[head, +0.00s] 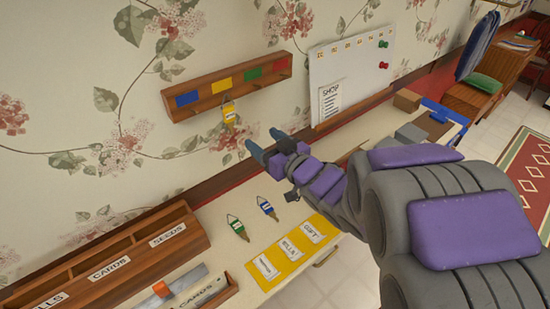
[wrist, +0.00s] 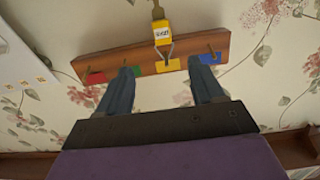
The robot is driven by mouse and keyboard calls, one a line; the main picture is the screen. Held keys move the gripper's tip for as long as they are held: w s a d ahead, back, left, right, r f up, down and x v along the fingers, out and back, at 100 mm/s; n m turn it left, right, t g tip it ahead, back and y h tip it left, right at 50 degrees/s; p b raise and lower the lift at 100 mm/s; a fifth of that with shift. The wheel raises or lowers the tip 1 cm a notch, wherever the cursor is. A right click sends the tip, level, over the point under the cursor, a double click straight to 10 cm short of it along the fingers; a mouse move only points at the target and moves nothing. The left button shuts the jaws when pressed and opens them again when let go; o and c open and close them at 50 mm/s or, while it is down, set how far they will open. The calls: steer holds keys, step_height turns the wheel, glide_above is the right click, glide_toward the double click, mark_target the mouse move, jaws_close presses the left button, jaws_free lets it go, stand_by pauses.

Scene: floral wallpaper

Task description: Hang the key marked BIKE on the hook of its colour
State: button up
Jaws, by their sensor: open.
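A wooden hook rack (head: 172,104) on the wall has blue, yellow, green and red patches. A yellow-tagged key (head: 229,112) hangs at the yellow patch (head: 222,85); it also shows upside down in the wrist view (wrist: 162,33), its label too small to read surely. A green-tagged key (head: 237,227) and a blue-tagged key (head: 267,208) lie on the desk top, labels unreadable. I cannot tell which is marked BIKE. My gripper (head: 264,143) is open and empty, to the right of and below the hanging key. In the wrist view its fingers (wrist: 162,70) point towards the rack.
A wooden sorter (head: 125,255) stands at the desk's left, with another box in front. A yellow card strip (head: 293,251) lies near the front edge. A white board (head: 347,72) with a SHOP list is right of the rack. Bare desk surrounds the two lying keys.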

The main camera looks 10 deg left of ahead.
steer(key=shift+b+v, duration=1.9)
steer(key=shift+b, duration=0.3)
steer(key=s+d+f+m+g+h, duration=0.1)
steer(key=s+d+f+m+h, duration=0.2)
steer(key=d, duration=0.4)
steer(key=d+f+m+g+h, duration=0.1)
steer(key=d+f+h, duration=0.2)
steer(key=d+h, duration=0.3)
steer(key=s+d+f+m+g+h, duration=0.15)
steer(key=d+f+h, duration=0.25)
steer(key=d, duration=0.5)
steer(key=s+d+f+m+g, duration=0.1)
steer(key=s+g, duration=0.3)
steer(key=s, duration=0.9)
steer(key=s+d+f+m+g, duration=0.1)
steer(key=s+m+g, duration=0.2)
steer(key=s, duration=1.1)
steer(key=shift+s+f+g, duration=0.3)
steer(key=shift+g, duration=0.95)
